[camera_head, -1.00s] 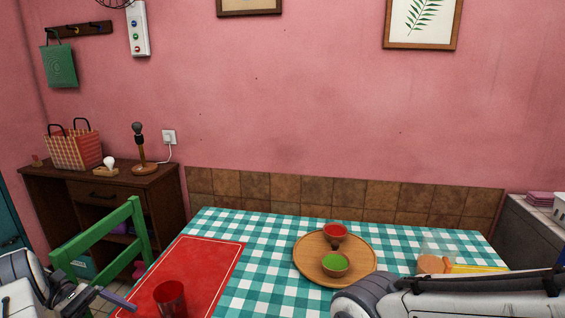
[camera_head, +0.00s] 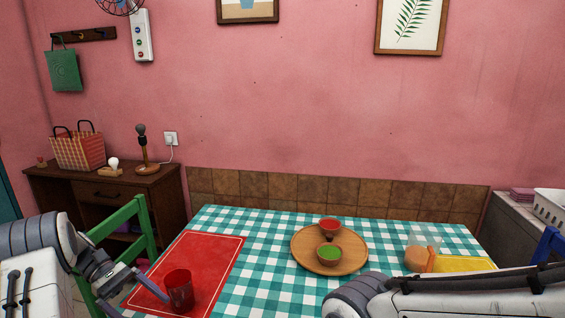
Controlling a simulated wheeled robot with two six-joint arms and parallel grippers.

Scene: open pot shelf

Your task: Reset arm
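My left arm comes in at the lower left, and its gripper (camera_head: 137,301) is beside the red cup (camera_head: 179,291). Its two fingers look spread apart with nothing between them. One fingertip ends close to the cup's left side; I cannot tell whether it touches. The cup stands upright on the red placemat (camera_head: 205,258). A link of my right arm crosses the lower right, and the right gripper is out of view.
The checkered table (camera_head: 265,235) holds a round wooden tray (camera_head: 303,257) with a red bowl (camera_head: 329,224) and a green-filled bowl (camera_head: 328,253). A clear container (camera_head: 417,255) stands by a yellow mat (camera_head: 465,264). A green chair (camera_head: 115,222) is left, a blue chair (camera_head: 547,246) right.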

